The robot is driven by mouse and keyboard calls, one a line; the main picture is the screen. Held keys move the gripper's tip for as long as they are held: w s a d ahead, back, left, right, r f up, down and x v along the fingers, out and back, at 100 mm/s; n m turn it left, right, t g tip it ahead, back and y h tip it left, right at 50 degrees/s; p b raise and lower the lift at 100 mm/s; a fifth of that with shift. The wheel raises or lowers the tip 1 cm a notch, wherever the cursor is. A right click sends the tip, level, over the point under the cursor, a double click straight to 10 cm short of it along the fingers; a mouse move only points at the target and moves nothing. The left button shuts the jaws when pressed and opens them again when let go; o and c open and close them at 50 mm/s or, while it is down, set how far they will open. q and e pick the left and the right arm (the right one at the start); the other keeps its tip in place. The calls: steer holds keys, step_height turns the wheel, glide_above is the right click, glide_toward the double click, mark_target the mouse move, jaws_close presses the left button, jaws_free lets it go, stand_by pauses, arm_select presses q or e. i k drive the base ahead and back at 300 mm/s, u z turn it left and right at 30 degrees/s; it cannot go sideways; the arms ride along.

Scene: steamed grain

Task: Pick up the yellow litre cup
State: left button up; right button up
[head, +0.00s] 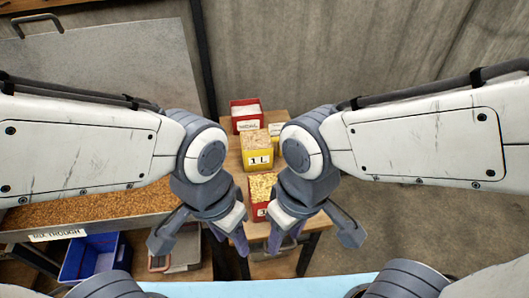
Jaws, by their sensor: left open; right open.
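The yellow litre cup (258,167) is a square yellow container marked "1 L" with tan contents showing at its top. It stands on a small wooden table in the head view, in the gap between my two wrists. My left gripper (202,238) is open and empty, nearer to me than the cup and to its left. My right gripper (312,236) is open and empty, nearer to me and to the cup's right. Neither gripper touches the cup. My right wrist comes close to the cup's right edge in the picture.
The wooden table (233,158) also holds a red labelled box (245,124) behind the cup and a red box of yellow flakes (262,187) in front. A grain-filled trough (100,207) is at left, with a blue bin (88,256) below it. Open floor lies right.

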mark_target(257, 144)
steer(key=z, duration=2.55)
steer(key=k, duration=1.6)
steer(key=u, duration=2.25)
steer(key=i, duration=0.5)
steer(key=z, duration=0.1)
